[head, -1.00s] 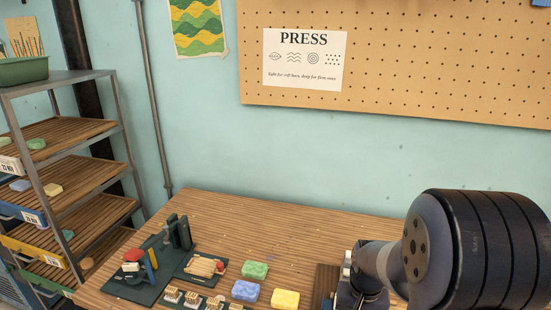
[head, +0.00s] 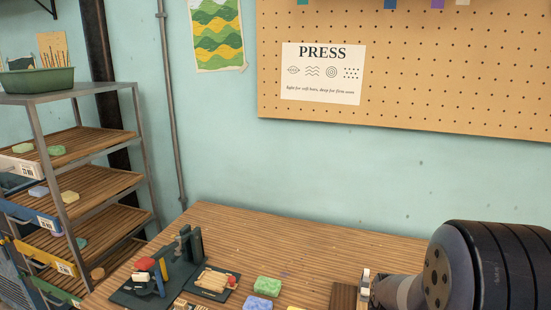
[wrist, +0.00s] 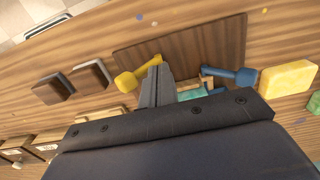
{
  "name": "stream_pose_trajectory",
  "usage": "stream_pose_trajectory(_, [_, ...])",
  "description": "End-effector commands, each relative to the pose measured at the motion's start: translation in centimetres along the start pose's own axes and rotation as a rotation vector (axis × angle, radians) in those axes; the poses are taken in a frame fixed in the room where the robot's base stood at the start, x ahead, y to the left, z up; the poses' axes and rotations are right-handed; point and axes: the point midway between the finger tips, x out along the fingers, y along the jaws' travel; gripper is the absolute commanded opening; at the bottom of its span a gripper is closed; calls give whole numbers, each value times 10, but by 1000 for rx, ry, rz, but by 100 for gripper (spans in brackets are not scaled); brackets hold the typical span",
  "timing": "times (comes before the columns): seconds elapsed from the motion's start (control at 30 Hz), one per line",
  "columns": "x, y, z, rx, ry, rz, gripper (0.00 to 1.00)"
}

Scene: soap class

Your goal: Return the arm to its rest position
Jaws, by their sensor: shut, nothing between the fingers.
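My arm shows at the lower right of the head view, above the right part of the wooden table (head: 300,235). The head view does not show my fingers clearly. In the wrist view my gripper (wrist: 160,84) has its fingers together, with nothing between them. Below it lies a dark wooden board (wrist: 190,48) with a yellow tool (wrist: 135,79), a blue tool (wrist: 232,76) and a teal item (wrist: 195,92) partly hidden by my gripper.
A yellow soap (wrist: 287,77) lies right of the board and two dark blocks (wrist: 70,83) lie left. In the head view, a green soap (head: 268,285), a blue soap (head: 257,303) and a dark press (head: 165,275) stand on the table. A shelf rack (head: 65,180) stands left.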

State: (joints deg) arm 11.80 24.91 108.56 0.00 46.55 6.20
Motion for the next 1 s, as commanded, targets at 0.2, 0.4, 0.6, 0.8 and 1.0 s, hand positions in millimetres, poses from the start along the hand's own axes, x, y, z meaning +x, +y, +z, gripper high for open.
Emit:
stream_pose_trajectory(0.2, [-26,-2,0,-1,1,0,0])
stream_pose_trajectory(0.4, [-52,-5,0,0,2,0,0])
stream_pose_trajectory(0.6, [-68,-7,0,0,-1,0,0])
stream_pose_trajectory(0.8, [-33,-4,0,0,0,0,0])
stream_pose_trajectory(1.0, [-8,-1,0,0,-1,0,0])
